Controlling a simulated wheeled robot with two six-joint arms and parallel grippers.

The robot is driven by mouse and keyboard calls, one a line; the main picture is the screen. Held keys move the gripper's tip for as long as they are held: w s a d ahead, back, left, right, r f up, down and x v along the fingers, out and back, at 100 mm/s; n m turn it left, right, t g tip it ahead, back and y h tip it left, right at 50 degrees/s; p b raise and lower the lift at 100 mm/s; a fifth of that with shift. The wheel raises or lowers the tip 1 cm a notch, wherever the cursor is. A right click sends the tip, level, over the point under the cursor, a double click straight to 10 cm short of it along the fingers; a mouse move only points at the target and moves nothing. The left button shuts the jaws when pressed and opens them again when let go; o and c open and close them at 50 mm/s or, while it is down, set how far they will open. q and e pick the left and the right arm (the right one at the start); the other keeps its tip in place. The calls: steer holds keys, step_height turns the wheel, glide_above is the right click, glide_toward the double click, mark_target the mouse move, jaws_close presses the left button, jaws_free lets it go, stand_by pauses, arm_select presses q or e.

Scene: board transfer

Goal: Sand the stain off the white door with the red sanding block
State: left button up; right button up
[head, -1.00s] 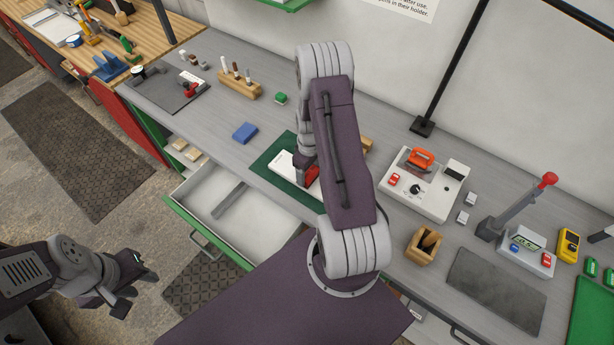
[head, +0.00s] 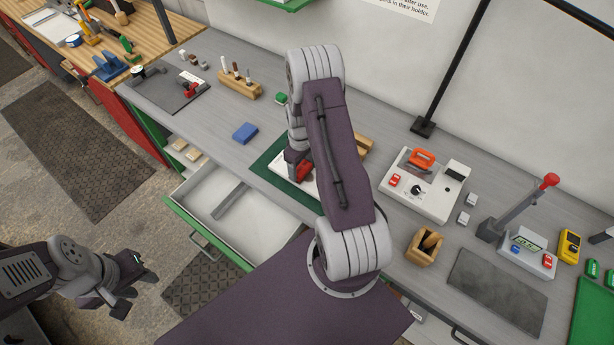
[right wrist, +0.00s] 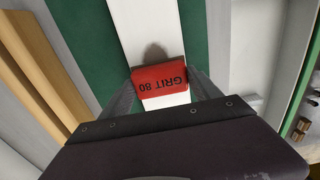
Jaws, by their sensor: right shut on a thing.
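The white door (right wrist: 143,22) lies flat on a green mat (head: 264,164); my right arm hides much of it in the head view. A blurred brown stain (right wrist: 153,53) shows on the door in the right wrist view, just beyond the red sanding block (right wrist: 160,86), which seems to cover its near edge. My right gripper (right wrist: 163,94) is shut on the block, marked GRIT 80, and holds it at or close to the door's surface; contact is unclear. The block also shows in the head view (head: 304,173). My left gripper (head: 133,283) is open and empty, away from the bench.
An open, mostly empty drawer (head: 262,214) juts out in front of the bench.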

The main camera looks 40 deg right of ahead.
steer(key=shift+r+p, duration=2.8)
steer(key=shift+r, duration=0.8)
steer(key=shift+f, duration=0.1)
steer(key=shift+f, duration=0.15)
steer(key=shift+f+b, duration=2.65)
steer(key=shift+f, duration=0.45)
steer(key=shift+f+b, duration=0.3)
steer(key=shift+f, duration=0.05)
steer(key=shift+s, duration=0.15)
steer(key=shift+s+d+f, duration=0.15)
steer(key=shift+s, duration=0.65)
